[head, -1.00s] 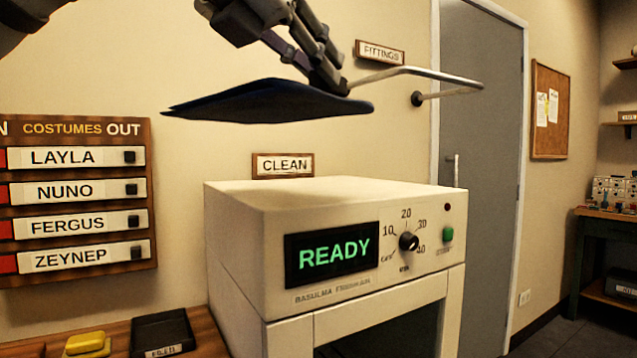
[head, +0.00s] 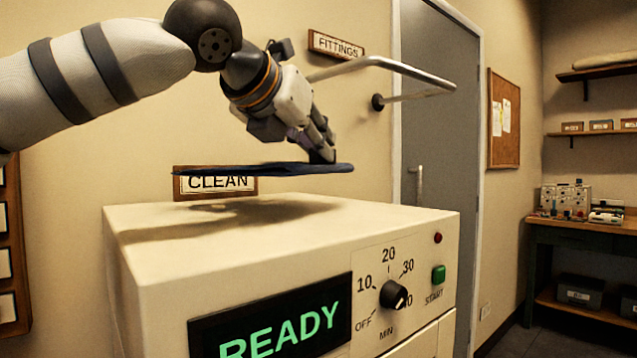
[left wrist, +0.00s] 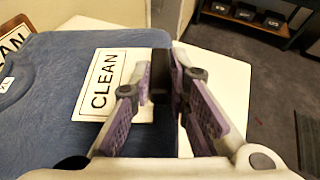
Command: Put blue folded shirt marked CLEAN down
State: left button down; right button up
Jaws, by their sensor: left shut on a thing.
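The blue folded shirt (head: 255,169) is held flat and level above the cream machine top (head: 330,212), with its shadow on that top. My left gripper (head: 326,158) is shut on the shirt's right edge. In the left wrist view the shirt (left wrist: 50,85) carries a white label reading CLEAN (left wrist: 104,85) and a small XL tag (left wrist: 7,84). The fingers of my left gripper (left wrist: 165,85) close on its edge beside the label. A wall sign reading CLEAN (head: 215,184) is partly covered by the shirt. My right gripper is not in view.
The machine's front has a READY display (head: 275,325), a dial (head: 393,294) and a green START button (head: 438,274). A metal rail (head: 385,68) sticks out from the wall beneath the FITTINGS sign (head: 336,43). The machine top looks clear.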

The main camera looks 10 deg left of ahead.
aim_at(323, 175)
pick_arm(q)
jog(key=f, duration=0.1)
jog(key=w+f, duration=0.1)
jog(key=f, duration=0.1)
jog(key=w+d+f, duration=0.1)
jog(key=f, duration=0.1)
jog(key=shift+f, duration=0.3)
jog(key=c, duration=1.5)
grip_release()
jog(key=shift+c, duration=0.2)
jog(key=v, duration=1.2)
jog(key=shift+a+f, duration=0.1)
jog(key=shift+f, duration=0.05)
